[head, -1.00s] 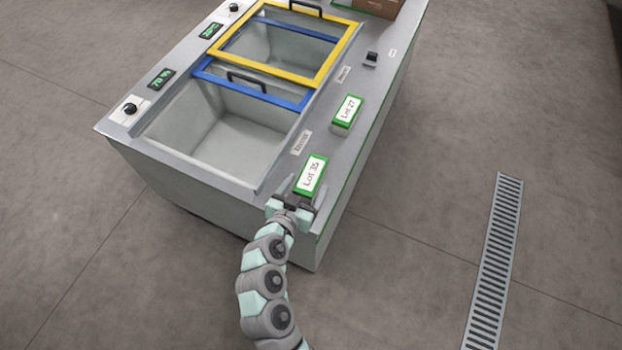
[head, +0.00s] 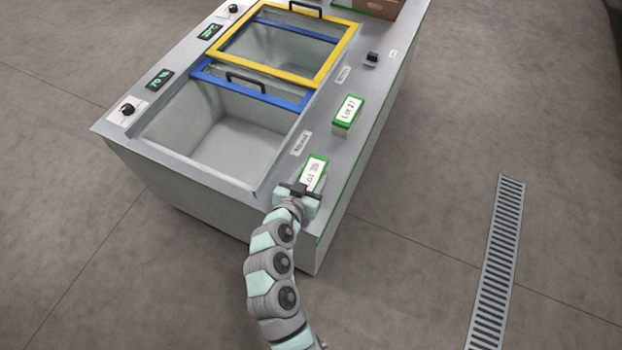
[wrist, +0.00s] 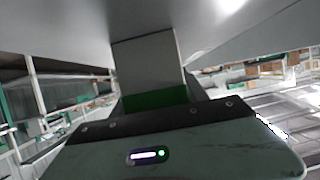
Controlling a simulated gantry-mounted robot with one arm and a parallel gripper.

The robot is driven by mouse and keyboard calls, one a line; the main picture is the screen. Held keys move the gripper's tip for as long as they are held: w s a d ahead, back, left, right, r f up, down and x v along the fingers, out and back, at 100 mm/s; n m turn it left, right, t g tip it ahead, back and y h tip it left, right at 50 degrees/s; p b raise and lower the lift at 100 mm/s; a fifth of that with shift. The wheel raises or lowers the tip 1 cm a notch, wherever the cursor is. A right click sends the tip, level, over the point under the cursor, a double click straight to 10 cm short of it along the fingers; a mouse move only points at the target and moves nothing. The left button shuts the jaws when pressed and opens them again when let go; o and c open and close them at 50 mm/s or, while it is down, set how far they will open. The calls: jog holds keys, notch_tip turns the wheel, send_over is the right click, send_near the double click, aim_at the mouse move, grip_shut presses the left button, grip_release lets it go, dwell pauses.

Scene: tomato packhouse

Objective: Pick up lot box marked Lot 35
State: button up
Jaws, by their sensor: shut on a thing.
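The lot box marked Lot 35 (head: 314,172) is a small box with a white label and green edges. It sits at the near right corner of the steel unit's top in the head view. My gripper (head: 299,189) is shut on its near end and covers part of it. In the wrist view, a pale box with a green band (wrist: 150,75) stands directly in front of my gripper (wrist: 155,112). The fingertips are not clear there.
Another box marked Lot 27 (head: 347,114) stands further back on the same top. To the left is an open basin with a blue-framed sliding lid (head: 252,92); behind it is a yellow-framed lid (head: 322,72). A black knob (head: 372,57) and a brown box (head: 378,8) are further back.

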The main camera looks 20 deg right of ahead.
grip_shut()
dwell(0.3)
